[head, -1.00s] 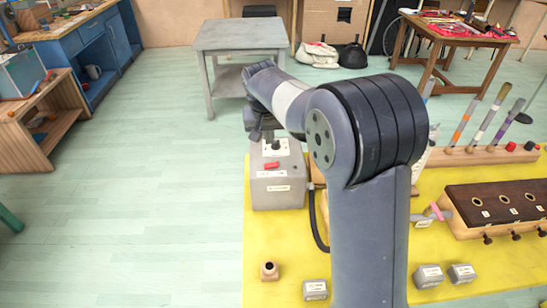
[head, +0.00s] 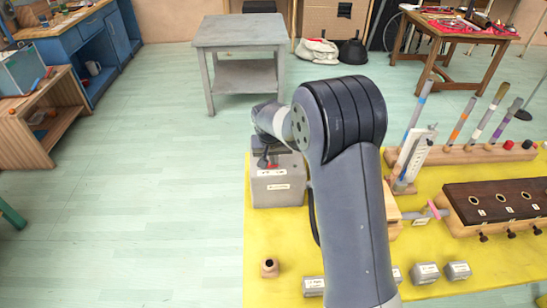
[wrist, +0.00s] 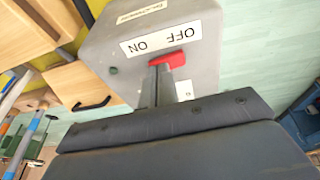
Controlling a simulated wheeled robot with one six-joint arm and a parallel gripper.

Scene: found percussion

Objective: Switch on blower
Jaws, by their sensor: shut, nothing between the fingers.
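The blower box (head: 290,190) is grey and stands at the left edge of the yellow table top, with a white label on its front. In the wrist view the box (wrist: 105,50) shows a red switch (wrist: 172,59) beside an upside-down OFF/ON label (wrist: 160,40). The word ON is on the left and OFF on the right in that picture. My gripper (wrist: 167,72) is shut and empty, its fingertips at the switch's near side; I cannot tell if they touch. In the head view my gripper (head: 265,159) is at the box's upper left, partly covering the switch.
A wooden block with a dark top (head: 500,198) and a rack of coloured sticks (head: 470,155) stand at right on the yellow table (head: 262,235). Small grey boxes (head: 425,273) lie near the front.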

